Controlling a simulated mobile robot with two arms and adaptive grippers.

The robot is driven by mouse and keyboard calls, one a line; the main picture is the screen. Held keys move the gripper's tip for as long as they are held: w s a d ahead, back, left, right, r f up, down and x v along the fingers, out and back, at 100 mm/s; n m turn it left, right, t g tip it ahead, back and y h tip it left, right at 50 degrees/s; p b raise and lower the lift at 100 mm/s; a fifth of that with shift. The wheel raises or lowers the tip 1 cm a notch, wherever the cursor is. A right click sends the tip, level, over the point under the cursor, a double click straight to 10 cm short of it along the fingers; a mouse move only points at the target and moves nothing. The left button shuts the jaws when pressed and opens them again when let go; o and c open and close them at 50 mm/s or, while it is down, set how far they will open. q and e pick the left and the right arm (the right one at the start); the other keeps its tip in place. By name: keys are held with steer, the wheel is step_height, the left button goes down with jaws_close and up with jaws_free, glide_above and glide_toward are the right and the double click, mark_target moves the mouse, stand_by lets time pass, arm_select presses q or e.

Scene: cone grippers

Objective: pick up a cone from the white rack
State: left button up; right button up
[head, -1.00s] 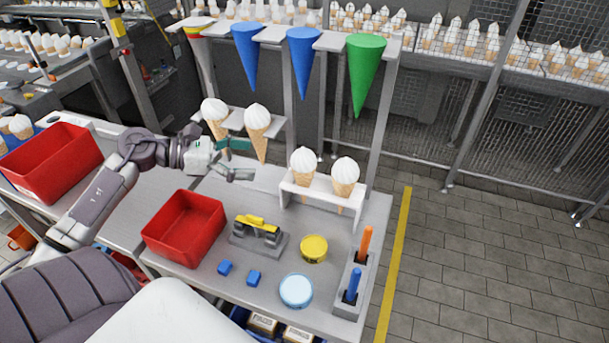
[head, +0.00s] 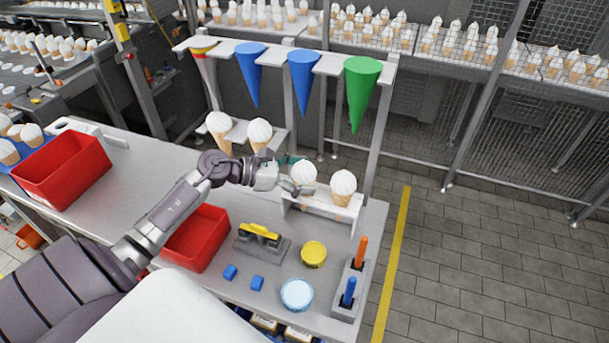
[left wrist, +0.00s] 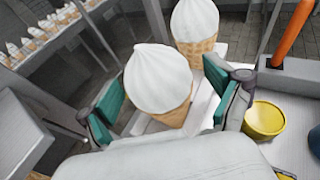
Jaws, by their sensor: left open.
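The white rack (head: 325,207) stands on the table and holds two ice cream cones upright, a left cone (head: 304,174) and a right cone (head: 343,187). My left gripper (head: 296,181) is open at the left cone. In the left wrist view that cone (left wrist: 160,80) sits between the two green-padded fingers of the left gripper (left wrist: 165,105), with a gap on either side. The other cone (left wrist: 195,25) stands behind it. The cone tips are hidden in the wrist view. My right gripper is not in view.
Behind my arm a grey rack holds two more cones (head: 259,134). Blue and green cone shapes (head: 360,92) hang above. A red bin (head: 197,238), a yellow-topped tool (head: 260,236), a yellow tub (head: 313,254) and an orange-handled holder (head: 361,252) stand on the table.

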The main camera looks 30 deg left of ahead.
arm_select(q)
steer(key=c, duration=0.9)
steer(key=shift+r, duration=0.1)
